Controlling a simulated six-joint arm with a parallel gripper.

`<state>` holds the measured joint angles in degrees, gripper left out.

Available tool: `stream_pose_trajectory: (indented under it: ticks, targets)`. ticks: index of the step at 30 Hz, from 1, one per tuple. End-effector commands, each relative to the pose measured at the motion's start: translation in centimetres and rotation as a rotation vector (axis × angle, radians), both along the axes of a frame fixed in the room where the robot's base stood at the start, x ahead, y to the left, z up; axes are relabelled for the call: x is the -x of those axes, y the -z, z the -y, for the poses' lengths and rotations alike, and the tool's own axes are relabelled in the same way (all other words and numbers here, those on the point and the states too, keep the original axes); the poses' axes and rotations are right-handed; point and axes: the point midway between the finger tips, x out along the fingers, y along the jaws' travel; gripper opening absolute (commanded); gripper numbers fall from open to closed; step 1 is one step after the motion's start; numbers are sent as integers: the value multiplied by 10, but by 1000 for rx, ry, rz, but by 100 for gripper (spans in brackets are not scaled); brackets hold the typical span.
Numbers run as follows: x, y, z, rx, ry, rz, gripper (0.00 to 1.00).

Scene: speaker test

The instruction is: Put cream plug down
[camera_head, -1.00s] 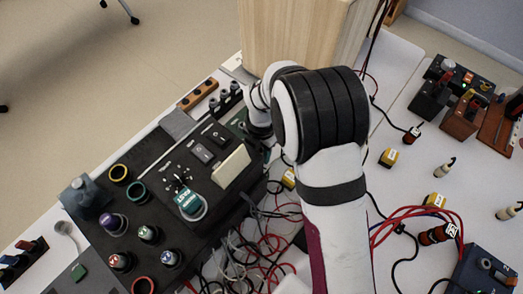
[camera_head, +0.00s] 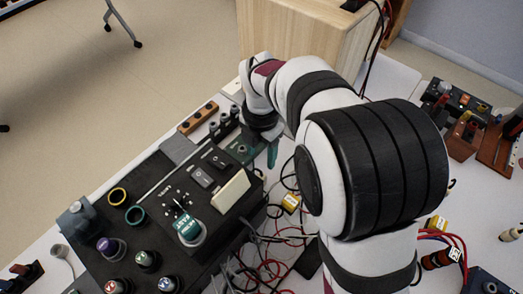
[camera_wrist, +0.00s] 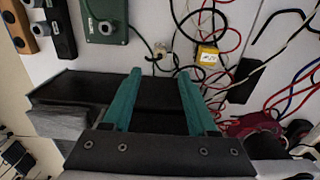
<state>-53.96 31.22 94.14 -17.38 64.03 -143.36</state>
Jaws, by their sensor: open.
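A small cream plug (camera_wrist: 162,50) with a dark cable lies on the white table beside the green box (camera_wrist: 105,22) in the wrist view. My gripper (camera_wrist: 159,74) is open, its two teal fingers apart with nothing held between them. The plug shows just beyond the fingertips, in line with the gap, and looks apart from both. In the head view my gripper (camera_head: 272,155) points down by the far right corner of the black control panel (camera_head: 150,165). I cannot make out the plug there. A cream piece with a black end (camera_head: 511,235) lies at the far right.
A yellow block (camera_wrist: 208,57) and loose red, black and white cables lie right of the fingers in the wrist view. Dark strips (camera_wrist: 60,30) stand at left. In the head view a wooden box (camera_head: 300,45) rises behind my wrist.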

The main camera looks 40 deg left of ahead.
Motion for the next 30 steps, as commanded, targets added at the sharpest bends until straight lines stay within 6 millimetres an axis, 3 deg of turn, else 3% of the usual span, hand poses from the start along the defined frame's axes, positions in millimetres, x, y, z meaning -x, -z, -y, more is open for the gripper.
stream_pose_trajectory:
  ticks: [5, 8, 11, 12, 15, 18, 20, 21, 25, 30]
  targets:
    - [0, -8, 1, 1, 3, 0, 59]
    - [-9, -21, 24, -5, 188, -4, 59]
    - [-19, -56, 100, -16, 803, -28, 59]
    - [-16, -70, 139, -17, 1138, -45, 59]
    - [16, -91, 225, -8, 1990, -98, 59]
    - [62, -94, 278, 19, 2725, -162, 59]
    - [86, -91, 294, 43, 3068, -202, 59]
    - [98, -88, 301, -55, -3020, 209, 59]
    - [121, -81, 310, -76, -2691, 205, 59]
    - [123, -80, 311, -83, -2645, 204, 59]
